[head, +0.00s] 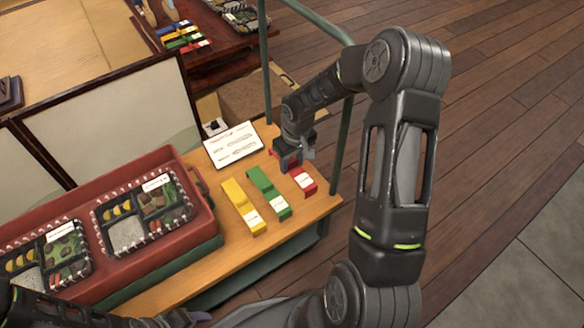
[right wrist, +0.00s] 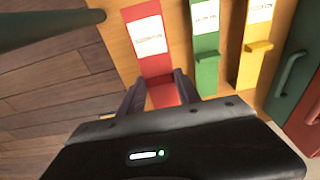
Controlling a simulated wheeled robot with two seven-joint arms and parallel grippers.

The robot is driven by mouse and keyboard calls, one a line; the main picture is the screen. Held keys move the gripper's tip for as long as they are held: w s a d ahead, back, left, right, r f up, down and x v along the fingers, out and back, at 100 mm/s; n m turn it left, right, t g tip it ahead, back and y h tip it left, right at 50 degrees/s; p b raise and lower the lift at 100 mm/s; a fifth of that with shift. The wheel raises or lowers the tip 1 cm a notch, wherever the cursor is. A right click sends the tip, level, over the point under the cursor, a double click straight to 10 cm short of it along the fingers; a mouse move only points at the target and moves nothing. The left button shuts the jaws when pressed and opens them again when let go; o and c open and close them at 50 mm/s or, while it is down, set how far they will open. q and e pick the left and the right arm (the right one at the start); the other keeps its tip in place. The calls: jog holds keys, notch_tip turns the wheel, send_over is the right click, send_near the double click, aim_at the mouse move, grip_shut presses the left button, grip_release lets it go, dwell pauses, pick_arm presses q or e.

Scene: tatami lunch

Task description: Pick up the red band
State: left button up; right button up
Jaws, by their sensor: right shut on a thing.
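The red band (head: 307,182) lies on the wooden cart top at the right end of a row of bands, with a white label on it. My right gripper (head: 287,160) is over the far end of the red band. In the right wrist view the red band (right wrist: 145,45) runs between the two fingers of my right gripper (right wrist: 160,92), which is shut on it. The band still appears to be at the cart top.
A green band (head: 272,195) and a yellow band (head: 240,205) lie left of the red one. A white sheet (head: 231,145) lies behind them. A red tray (head: 190,220) with bento boxes is at left. Green cart posts (head: 345,150) rise near my right arm.

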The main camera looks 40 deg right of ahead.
aim_at(292, 162)
notch_tip(292, 162, up, 5)
jog(key=shift+r+p, duration=0.1)
jog(key=shift+p, duration=0.4)
